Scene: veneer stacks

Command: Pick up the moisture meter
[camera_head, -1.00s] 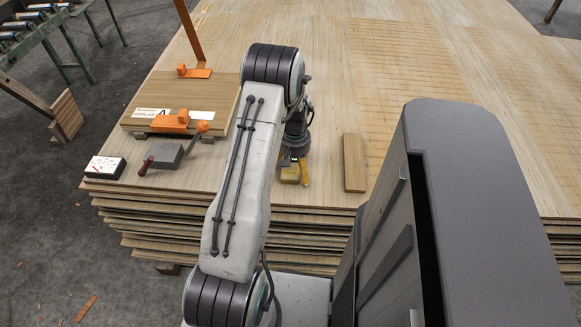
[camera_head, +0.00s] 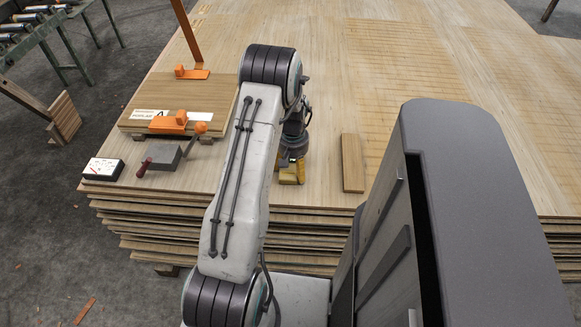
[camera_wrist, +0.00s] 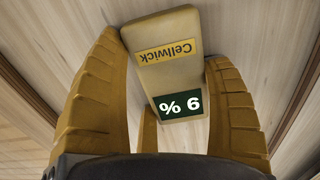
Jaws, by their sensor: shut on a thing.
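The moisture meter (camera_wrist: 180,78) is a yellowish, rounded box with a "Cellwick" label and a dark green display showing a digit and a percent sign. In the wrist view it lies between the yellow-brown fingers of my gripper (camera_wrist: 166,52), which are shut on it from left and right. Another finger shows below it. In the head view my gripper (camera_head: 291,173) is low at the front edge of the veneer stack, below my arm. There the meter is hard to tell from the fingers. I cannot tell whether it touches the veneer.
A narrow wood strip (camera_head: 352,163) lies just right of my gripper. To the left are a grey tool with an orange knob (camera_head: 166,157), a white-faced box (camera_head: 104,169) and a board with orange clamps (camera_head: 221,104). The veneer stack (camera_head: 430,60) is clear farther back.

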